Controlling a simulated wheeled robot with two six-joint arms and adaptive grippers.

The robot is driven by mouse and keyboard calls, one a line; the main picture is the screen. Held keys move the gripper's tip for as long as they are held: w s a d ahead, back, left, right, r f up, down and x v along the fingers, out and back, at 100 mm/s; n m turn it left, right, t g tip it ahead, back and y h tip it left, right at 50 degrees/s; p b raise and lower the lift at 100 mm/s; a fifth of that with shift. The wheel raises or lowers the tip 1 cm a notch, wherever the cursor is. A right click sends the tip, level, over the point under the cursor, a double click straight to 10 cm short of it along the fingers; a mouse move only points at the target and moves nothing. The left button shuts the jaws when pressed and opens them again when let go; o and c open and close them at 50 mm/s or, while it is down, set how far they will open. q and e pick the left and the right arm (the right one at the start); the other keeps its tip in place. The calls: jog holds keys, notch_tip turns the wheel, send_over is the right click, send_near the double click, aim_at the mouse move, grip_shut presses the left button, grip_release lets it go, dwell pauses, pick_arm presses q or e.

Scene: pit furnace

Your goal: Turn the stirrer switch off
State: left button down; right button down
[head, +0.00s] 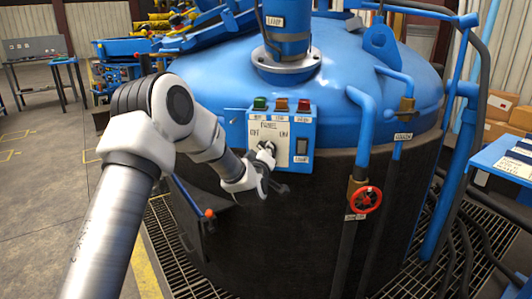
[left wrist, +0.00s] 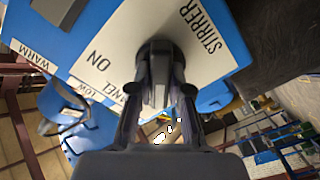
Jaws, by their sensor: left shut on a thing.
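The control panel (head: 299,142) is a blue box with a pale face on the front of the blue furnace. In the left wrist view the stirrer switch (left wrist: 160,55) is a dark rotary knob beside the printed words STIRRER and ON. The two fingers of my left gripper (left wrist: 162,92) are shut on it from both sides. How far the knob is turned is hard to tell. My right gripper is not in view.
Green, orange and red indicators (head: 281,104) sit atop the panel, and a dark rocker (head: 301,147) is at its right. A red valve wheel (head: 366,199) and blue pipes stand to the right. Floor grating (head: 165,225) surrounds the furnace. A blue side table (head: 505,158) is at far right.

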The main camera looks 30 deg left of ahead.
pick_arm(q)
jog(key=c, duration=1.1)
grip_release()
jog(key=v, duration=1.2)
jog(key=shift+s+a, duration=0.1)
